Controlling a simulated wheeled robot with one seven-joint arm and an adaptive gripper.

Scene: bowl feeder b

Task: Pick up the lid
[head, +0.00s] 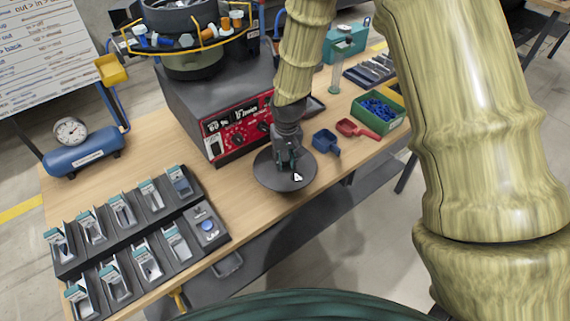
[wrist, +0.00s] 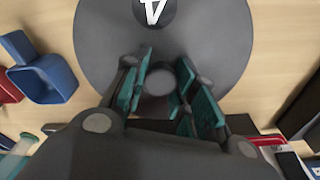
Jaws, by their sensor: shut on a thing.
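The lid (head: 270,181) is a dark grey round disc at the front edge of the wooden bench, in front of the red control panel. In the wrist view the lid (wrist: 100,40) fills the upper middle, with a black and white logo near the top. My gripper (head: 288,160) is above the lid in the head view. In the wrist view its teal fingers (wrist: 165,85) close around a round knob at the lid's centre. I cannot tell whether the lid touches the bench or hangs just above it.
The bowl feeder's control box (head: 240,130) stands behind the lid. A blue scoop (head: 326,143), a red scoop (head: 356,129) and a green bin (head: 380,110) of blue parts lie to the right. A dark parts tray (head: 205,225) lies to the left. Bare wood (head: 225,185) shows between.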

